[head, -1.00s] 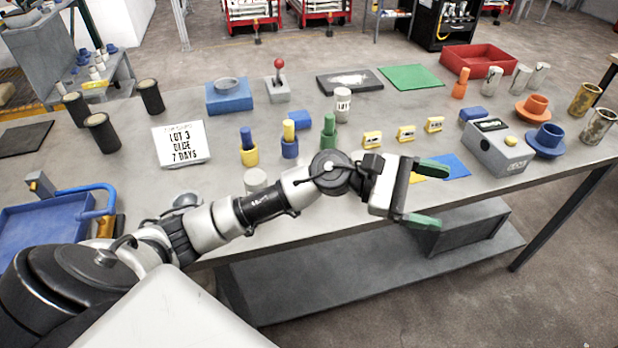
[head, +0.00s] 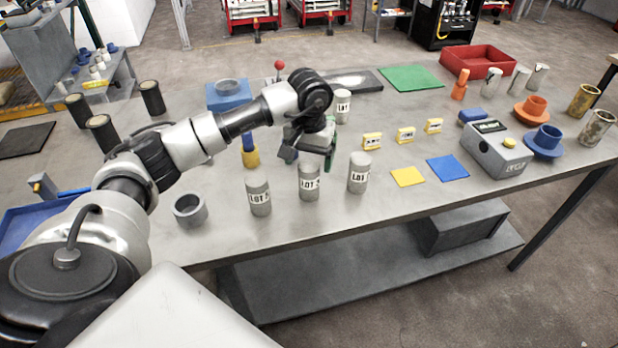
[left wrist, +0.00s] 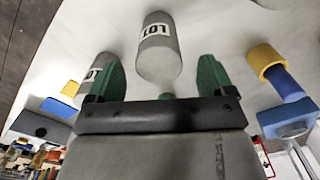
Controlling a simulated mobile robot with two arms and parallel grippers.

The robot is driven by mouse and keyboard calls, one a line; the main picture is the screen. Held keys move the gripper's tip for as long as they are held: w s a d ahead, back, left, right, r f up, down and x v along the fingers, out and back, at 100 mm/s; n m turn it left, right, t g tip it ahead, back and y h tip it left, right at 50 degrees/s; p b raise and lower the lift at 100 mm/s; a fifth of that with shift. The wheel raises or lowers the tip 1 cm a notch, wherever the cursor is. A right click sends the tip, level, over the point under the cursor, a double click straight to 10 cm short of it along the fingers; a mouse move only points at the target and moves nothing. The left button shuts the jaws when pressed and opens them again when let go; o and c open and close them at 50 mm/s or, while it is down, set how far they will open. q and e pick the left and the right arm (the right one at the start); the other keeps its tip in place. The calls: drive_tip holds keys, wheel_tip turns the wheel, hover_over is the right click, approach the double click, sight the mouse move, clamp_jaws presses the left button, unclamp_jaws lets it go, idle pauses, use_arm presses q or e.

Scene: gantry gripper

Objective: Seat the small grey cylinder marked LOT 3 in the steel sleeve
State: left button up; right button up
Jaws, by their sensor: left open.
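Three grey cylinders with LOT labels stand upright near the table's front edge: a left one (head: 259,196), a middle one (head: 309,181) and a right one (head: 359,173). Their numbers are too small to read. A short grey open-topped ring (head: 190,209), likely the steel sleeve, stands left of them, empty as far as I see. My left gripper (head: 309,153) is open and empty just behind the middle cylinder. In the left wrist view, a LOT cylinder (left wrist: 158,50) lies ahead between the green fingertips (left wrist: 160,68), apart from them. My right gripper is not in view.
Another LOT cylinder (head: 343,106) stands farther back. A blue block (head: 228,97) with a grey ring stands behind. Yellow (head: 407,177) and blue (head: 447,168) flat squares lie right of the cylinders.

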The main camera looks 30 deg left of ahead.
sight(309, 176)
use_arm(q)
drive_tip(key=shift+f+p, duration=0.45)
drive_tip(key=shift+f, duration=0.2)
wheel_tip(309, 176, down, 4)
drive_tip(key=shift+r+p, duration=0.2)
drive_tip(key=shift+p, duration=0.45)
drive_tip(key=shift+f, duration=0.35)
drive_tip(key=c, duration=1.3)
